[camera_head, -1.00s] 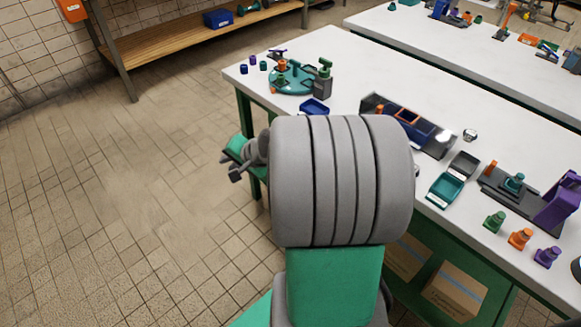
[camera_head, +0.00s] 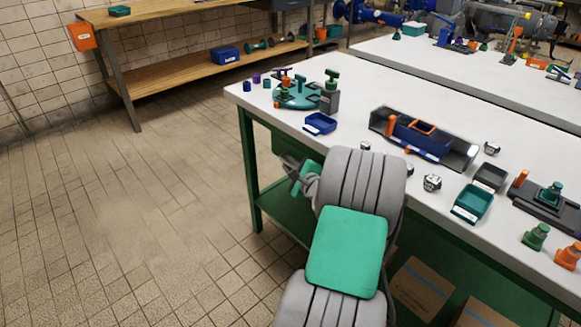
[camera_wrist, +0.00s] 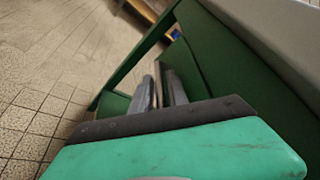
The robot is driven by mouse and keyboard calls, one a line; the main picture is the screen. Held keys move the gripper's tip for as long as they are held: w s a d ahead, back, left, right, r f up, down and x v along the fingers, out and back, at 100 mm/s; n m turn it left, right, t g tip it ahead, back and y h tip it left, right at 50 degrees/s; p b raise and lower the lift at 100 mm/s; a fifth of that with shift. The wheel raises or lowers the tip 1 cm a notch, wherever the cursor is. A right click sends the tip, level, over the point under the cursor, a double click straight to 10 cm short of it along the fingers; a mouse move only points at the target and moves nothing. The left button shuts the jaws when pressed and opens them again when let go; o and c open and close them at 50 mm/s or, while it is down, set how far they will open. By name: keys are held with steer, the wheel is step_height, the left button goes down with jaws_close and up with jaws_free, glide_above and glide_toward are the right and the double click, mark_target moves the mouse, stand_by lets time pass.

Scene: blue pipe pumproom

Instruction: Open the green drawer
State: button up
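The green drawer (camera_head: 281,145) sits under the white tabletop near the table's left end. My arm partly hides it in the head view. My gripper (camera_head: 291,168) is beside the drawer front, below the table edge. In the wrist view, my gripper's two grey fingers (camera_wrist: 160,92) are apart and point along a dark green panel (camera_wrist: 230,65), with a thin upright bar (camera_wrist: 158,78) between them. The bar looks like the drawer handle. Whether the fingers touch it cannot be told.
The white-topped green table (camera_head: 350,90) carries a teal round fixture (camera_head: 297,98), a blue tray (camera_head: 320,123) and a grey trough (camera_head: 458,155). Cardboard boxes (camera_head: 420,290) lie on its lower shelf. A green leg (camera_head: 247,170) stands left of my gripper. The tiled floor at left is clear.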

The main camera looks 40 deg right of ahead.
steer(key=shift+c, duration=0.3)
jaws_close()
stand_by(1.1)
